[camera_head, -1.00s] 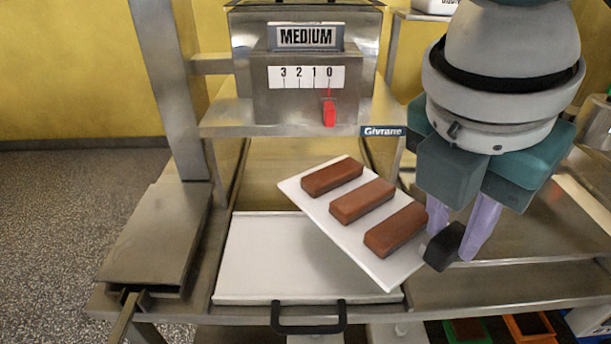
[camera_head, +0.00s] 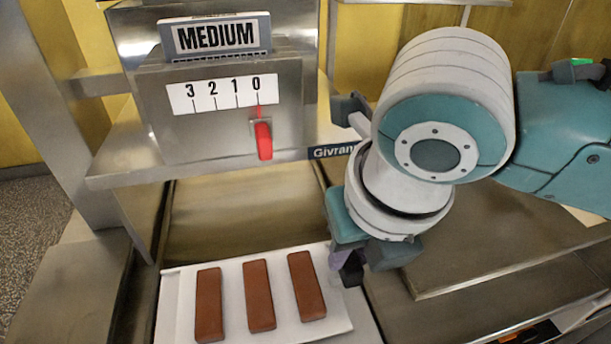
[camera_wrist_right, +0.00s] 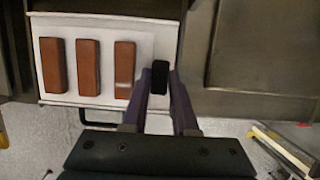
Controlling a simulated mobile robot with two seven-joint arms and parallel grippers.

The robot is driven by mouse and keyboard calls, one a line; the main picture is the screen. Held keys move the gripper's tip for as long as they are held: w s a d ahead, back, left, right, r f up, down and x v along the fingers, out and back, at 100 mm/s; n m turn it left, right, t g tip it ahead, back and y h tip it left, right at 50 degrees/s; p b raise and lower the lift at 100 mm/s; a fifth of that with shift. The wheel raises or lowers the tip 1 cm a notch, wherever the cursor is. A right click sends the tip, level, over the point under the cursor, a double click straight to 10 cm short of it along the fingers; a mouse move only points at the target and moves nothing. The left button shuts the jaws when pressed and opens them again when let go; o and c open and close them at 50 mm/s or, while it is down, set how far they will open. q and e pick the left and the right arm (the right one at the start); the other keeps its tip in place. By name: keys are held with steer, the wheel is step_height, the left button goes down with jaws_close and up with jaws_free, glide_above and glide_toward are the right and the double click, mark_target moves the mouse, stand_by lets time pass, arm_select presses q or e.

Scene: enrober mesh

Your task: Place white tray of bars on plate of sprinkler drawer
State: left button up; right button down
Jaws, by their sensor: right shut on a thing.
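The white tray (camera_head: 339,312) carries three brown bars (camera_head: 260,297) in a row. It lies over the white plate (camera_head: 366,322) of the sprinkler drawer, almost square to it. I cannot tell whether tray and plate fully touch. My right gripper (camera_head: 350,268) is at the tray's right edge, shut on it; my wrist partly hides the fingers. In the right wrist view the fingers (camera_wrist_right: 160,78) reach to the tray's edge beside the nearest bar (camera_wrist_right: 124,69). The near end of the drawer is cut off in the head view. My left gripper is out of view.
The steel machine housing (camera_head: 222,100) with its red lever (camera_head: 264,141) stands just behind the drawer, left of my right arm. A steel post (camera_head: 62,110) rises at the left. A steel counter (camera_head: 500,240) extends to the right.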

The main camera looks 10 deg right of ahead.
step_height(320, 180, down, 3)
steer(key=shift+f, duration=0.2)
steer(key=c, duration=0.7)
jaws_free()
steer(key=shift+s+r, duration=0.1)
steer(key=shift+r, duration=0.45)
steer(key=s+a+r+m+y+p, duration=0.25)
steer(key=s+r+m, duration=0.35)
steer(key=r, duration=0.4)
steer(key=s+d+f+m, duration=0.1)
steer(key=s+d+m, duration=0.2)
steer(key=m, duration=0.6)
steer(key=s+d+f+m+h, duration=0.1)
steer(key=s+d+m, duration=0.2)
steer(key=m, duration=0.7)
steer(key=s+d+f+m+h, duration=0.1)
steer(key=s+d+m, duration=0.3)
steer(key=m, duration=0.5)
steer(key=shift+d+f+m+h, duration=0.25)
steer(key=shift+d+f+m, duration=0.1)
steer(key=shift+f, duration=0.15)
